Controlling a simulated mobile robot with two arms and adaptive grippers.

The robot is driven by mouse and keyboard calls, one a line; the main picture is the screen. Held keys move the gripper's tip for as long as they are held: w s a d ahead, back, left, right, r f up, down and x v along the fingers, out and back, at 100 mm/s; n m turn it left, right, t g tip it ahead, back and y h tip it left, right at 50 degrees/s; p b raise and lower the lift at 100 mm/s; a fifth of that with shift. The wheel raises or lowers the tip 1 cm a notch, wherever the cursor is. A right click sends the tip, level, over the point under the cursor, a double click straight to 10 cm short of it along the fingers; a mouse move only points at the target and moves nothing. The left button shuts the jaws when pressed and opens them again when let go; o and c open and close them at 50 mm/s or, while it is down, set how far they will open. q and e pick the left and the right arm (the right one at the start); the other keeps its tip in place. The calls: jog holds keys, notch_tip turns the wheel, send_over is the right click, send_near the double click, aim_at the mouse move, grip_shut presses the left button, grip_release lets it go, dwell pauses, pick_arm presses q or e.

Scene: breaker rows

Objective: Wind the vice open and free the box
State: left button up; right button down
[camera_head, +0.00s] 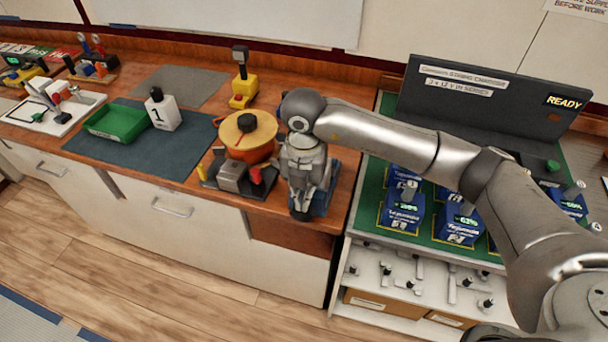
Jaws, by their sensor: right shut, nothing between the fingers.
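My right gripper (303,205) points down at the front edge of the wooden bench. It is shut, with no object seen in it. A blue body (327,198), which looks like the vice, shows partly behind and to the right of the gripper. My gripper and wrist cover most of it, so its jaws, its handle and any box in it cannot be made out. A dark round part shows at the fingertips; I cannot tell whether the fingers touch it. My left gripper is not in view.
Left of the gripper are a dark fixture with a grey block (232,176) and an orange round pot (248,136). A yellow device (243,90) stands behind. Further left are a white bottle (161,110) and green tray (116,122). Blue batteries (402,210) stand on the right bench.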

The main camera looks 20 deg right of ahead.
jog(key=shift+s+f+p, duration=0.2)
jog(key=shift+f+p, duration=0.1)
jog(key=shift+f, duration=0.65)
jog(key=w, duration=0.1)
jog(key=w+d+p, duration=0.1)
jog(key=w+d, duration=0.1)
jog(key=shift+w+f+p, duration=0.3)
jog(key=shift+p, duration=0.05)
jog(key=shift+w+d+f+b, duration=0.15)
jog(key=shift+w+d+b, duration=0.15)
jog(key=shift+b, duration=0.3)
jog(key=shift+w+d+b, duration=0.15)
jog(key=shift+w+b, duration=0.2)
jog(key=shift+w, duration=0.05)
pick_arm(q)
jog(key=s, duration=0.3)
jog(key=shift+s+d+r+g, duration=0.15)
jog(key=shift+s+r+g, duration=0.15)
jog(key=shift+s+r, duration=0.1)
pick_arm(e)
jog(key=shift+r, duration=0.2)
